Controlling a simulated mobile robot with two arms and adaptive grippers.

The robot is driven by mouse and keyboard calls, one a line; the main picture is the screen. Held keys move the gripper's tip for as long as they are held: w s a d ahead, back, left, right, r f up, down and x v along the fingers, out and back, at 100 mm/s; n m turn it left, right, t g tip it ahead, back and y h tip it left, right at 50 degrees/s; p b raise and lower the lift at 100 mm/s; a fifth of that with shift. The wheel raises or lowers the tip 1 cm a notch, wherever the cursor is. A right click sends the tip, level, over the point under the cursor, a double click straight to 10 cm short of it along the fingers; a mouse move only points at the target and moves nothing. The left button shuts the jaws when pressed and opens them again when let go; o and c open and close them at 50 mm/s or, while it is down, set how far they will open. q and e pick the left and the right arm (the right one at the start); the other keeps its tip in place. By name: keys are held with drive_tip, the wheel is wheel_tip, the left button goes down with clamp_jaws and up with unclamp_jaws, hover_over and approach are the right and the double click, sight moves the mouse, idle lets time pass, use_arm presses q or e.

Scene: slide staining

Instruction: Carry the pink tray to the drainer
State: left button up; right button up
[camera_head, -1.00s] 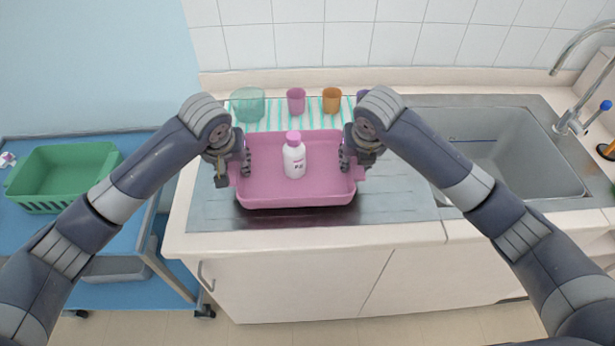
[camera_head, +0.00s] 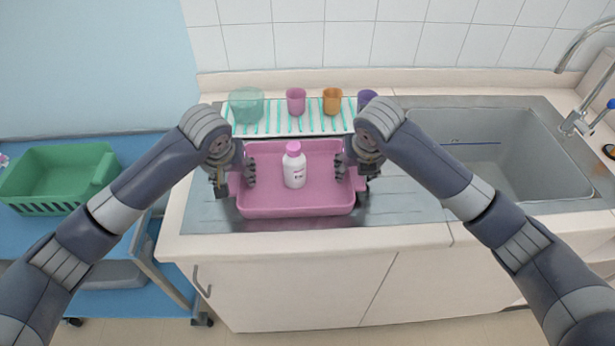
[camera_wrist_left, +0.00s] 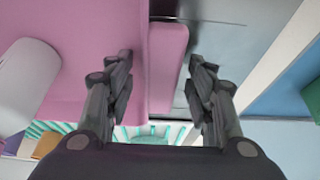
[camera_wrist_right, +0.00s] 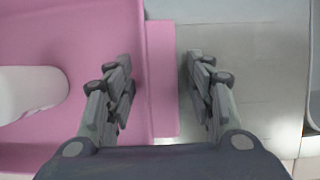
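The pink tray (camera_head: 297,206) is over the steel surface (camera_head: 405,205) left of the sink, level and close to it; I cannot tell for sure whether it touches. A white bottle (camera_head: 294,172) with a pink cap stands upright in it. My left gripper (camera_head: 242,178) is at the tray's left end, its open fingers on either side of the end handle (camera_wrist_left: 168,65), with gaps. My right gripper (camera_head: 350,172) is at the right end, its open fingers on either side of that handle (camera_wrist_right: 162,80), also with gaps.
Behind the tray is a white-and-teal striped rack (camera_head: 285,128) holding teal, pink, orange and purple cups. The sink basin (camera_head: 500,165) and tap (camera_head: 577,122) are at right. A blue cart (camera_head: 150,235) with a green basket (camera_head: 60,185) stands at left.

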drive_tip(key=shift+r, duration=0.15)
use_arm(q)
drive_tip(key=v, duration=1.2)
use_arm(e)
drive_tip(key=v, duration=1.1)
drive_tip(key=shift+s+r, duration=0.25)
drive_tip(key=shift+r, duration=0.05)
